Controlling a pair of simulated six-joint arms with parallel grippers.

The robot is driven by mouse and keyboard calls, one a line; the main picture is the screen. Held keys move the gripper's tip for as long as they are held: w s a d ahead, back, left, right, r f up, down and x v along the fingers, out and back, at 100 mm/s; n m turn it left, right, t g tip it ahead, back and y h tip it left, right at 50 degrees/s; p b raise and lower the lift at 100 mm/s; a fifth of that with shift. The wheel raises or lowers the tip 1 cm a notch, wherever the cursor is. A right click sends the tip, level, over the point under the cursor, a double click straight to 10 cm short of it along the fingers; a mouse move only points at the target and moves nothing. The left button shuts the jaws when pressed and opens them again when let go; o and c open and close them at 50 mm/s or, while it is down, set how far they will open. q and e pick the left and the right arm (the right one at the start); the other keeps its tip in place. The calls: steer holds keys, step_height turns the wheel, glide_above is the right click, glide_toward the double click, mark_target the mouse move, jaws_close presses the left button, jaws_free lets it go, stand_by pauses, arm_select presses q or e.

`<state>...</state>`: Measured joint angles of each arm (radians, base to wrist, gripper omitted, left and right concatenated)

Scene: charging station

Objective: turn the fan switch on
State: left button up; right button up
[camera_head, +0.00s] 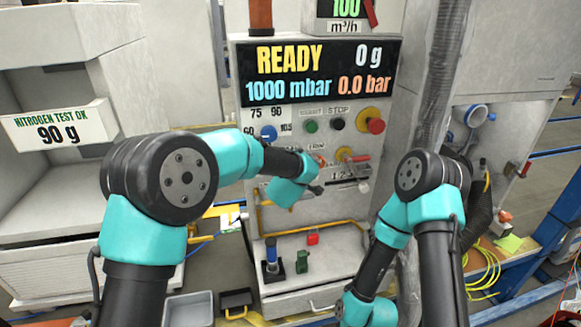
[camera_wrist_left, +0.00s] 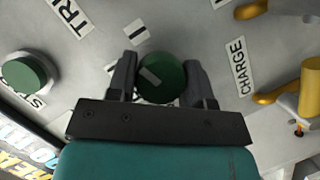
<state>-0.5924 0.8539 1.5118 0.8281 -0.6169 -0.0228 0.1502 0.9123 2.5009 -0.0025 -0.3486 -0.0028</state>
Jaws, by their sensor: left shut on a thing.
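In the left wrist view, a round dark green knob (camera_wrist_left: 160,80) with a pale mark on its face sits on the grey panel. My left gripper (camera_wrist_left: 161,68) has its two black fingers on either side of the knob, shut on it. Printed labels stand around it, one a single stroke and one partly reading "TRI". No label reading "fan" is legible. In the head view my left arm reaches to the control panel (camera_head: 285,118) below the display, and its wrist hides the knob. My right gripper is not in view; only parts of my right arm show.
A green button (camera_wrist_left: 28,72) and yellow valve handles (camera_wrist_left: 268,97) are near the knob. In the head view, a red-and-yellow knob (camera_head: 375,121) is on the panel's right. The display (camera_head: 318,73) reads READY. Small parts stand on the shelf (camera_head: 345,262) below.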

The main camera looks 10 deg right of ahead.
arm_select(q)
steer(key=shift+m+g+y, duration=0.3)
steer(key=shift+m+y, duration=0.3)
steer(key=shift+m, duration=0.5)
steer(key=o, duration=0.9)
steer(key=v, duration=1.7)
steer(key=shift+s+r, duration=0.15)
